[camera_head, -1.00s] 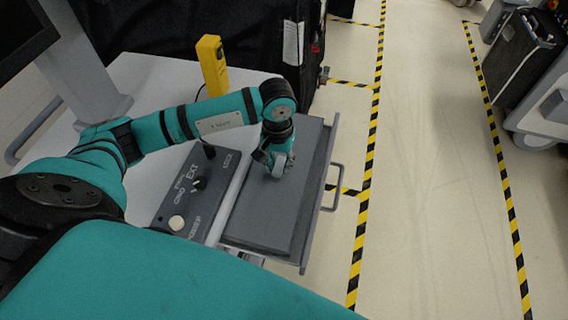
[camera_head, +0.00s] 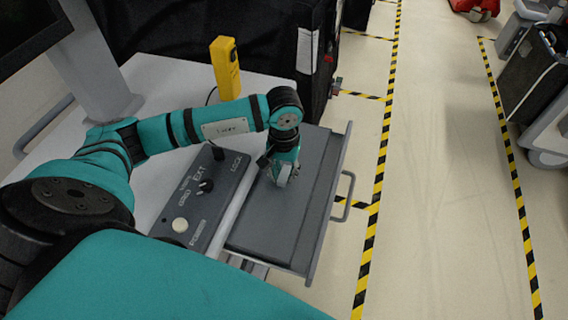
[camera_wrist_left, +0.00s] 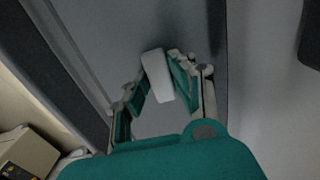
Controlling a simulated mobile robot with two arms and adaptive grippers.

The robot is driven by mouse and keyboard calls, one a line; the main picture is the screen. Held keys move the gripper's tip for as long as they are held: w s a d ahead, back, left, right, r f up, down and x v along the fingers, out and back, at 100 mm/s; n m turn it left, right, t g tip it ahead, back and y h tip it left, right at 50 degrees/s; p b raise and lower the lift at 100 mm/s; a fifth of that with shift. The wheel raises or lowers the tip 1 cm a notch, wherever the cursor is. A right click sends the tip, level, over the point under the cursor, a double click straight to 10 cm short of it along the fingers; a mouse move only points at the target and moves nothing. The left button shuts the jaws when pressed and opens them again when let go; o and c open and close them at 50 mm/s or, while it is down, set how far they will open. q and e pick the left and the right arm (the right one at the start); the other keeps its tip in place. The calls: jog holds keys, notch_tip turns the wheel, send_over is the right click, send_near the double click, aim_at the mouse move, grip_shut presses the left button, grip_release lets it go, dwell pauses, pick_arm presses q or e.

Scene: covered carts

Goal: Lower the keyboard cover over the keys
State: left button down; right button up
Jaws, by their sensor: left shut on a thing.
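The keyboard cover (camera_head: 262,226) is a dark grey flat panel lying in the pull-out tray at the cart's front, with no keys visible. It also fills much of the left wrist view (camera_wrist_left: 95,35). My left gripper (camera_head: 281,180) is at the cover's middle, pointing down, shut on a pale tab (camera_wrist_left: 157,75) that stands on the panel. In the left wrist view the tab sits between the fingers (camera_wrist_left: 160,84). The cover looks flat or nearly so; I cannot tell whether a small gap is left under it. My right gripper is not in view.
The tray has a handle (camera_head: 344,196) on its right side. A control panel with knobs (camera_head: 203,195) lies left of the cover. A yellow device (camera_head: 226,67) stands behind on the white cart top (camera_head: 160,85). Open floor with striped tape lies to the right.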

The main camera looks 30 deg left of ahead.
pick_arm(q)
jog(key=c, duration=1)
grip_release()
jog(key=shift+c, duration=0.2)
notch_tip(320, 180, up, 12)
